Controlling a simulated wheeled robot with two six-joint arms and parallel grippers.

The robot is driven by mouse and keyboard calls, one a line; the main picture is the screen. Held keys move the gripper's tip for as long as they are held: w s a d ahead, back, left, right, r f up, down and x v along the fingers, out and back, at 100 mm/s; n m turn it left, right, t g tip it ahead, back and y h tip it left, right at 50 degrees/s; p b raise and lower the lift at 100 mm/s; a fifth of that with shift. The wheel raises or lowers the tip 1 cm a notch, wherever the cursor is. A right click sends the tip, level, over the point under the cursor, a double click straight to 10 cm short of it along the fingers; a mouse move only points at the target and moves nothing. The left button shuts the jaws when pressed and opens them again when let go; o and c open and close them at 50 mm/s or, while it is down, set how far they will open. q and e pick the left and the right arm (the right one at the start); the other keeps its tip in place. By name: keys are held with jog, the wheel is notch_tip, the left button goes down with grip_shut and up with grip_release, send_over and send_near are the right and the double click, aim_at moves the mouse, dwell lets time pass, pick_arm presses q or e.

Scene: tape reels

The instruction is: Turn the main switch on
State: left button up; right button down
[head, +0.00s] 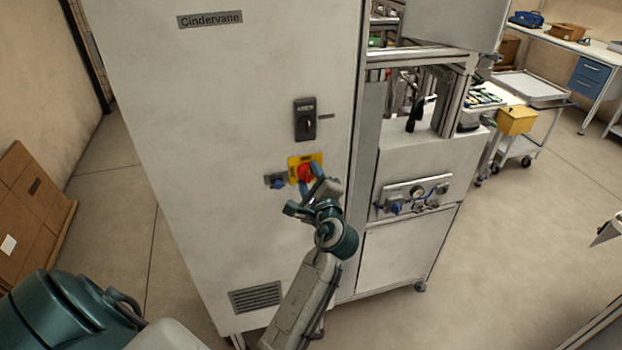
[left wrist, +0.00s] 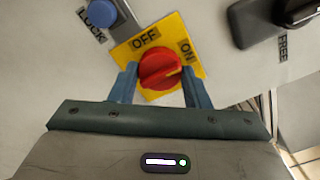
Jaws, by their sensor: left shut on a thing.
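The main switch is a red rotary knob (head: 305,173) on a yellow plate on the front of the tall pale cabinet (head: 240,110). In the left wrist view the red knob (left wrist: 160,70) sits on the yellow plate (left wrist: 130,52) with OFF and ON labels. My left gripper (head: 318,190) is at the switch. Its blue fingers (left wrist: 160,85) stand on both sides of the knob and are shut on it.
A blue button (left wrist: 124,14) marked LOCK sits beside the plate. A black handle lock (head: 305,120) is above the switch. Cardboard (head: 32,205) leans at the left wall. Floor is open on the right.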

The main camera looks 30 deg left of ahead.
pick_arm(q)
jog(key=shift+a+r, duration=0.1)
jog(key=shift+r, duration=0.25)
jog(key=o, duration=1)
jog(key=shift+c, duration=0.2)
jog(key=shift+o, duration=0.2)
jog(key=shift+w+a+f, duration=0.1)
jog(key=shift+a+f, duration=0.05)
jog(key=shift+f, duration=0.1)
jog(key=shift+f, duration=0.1)
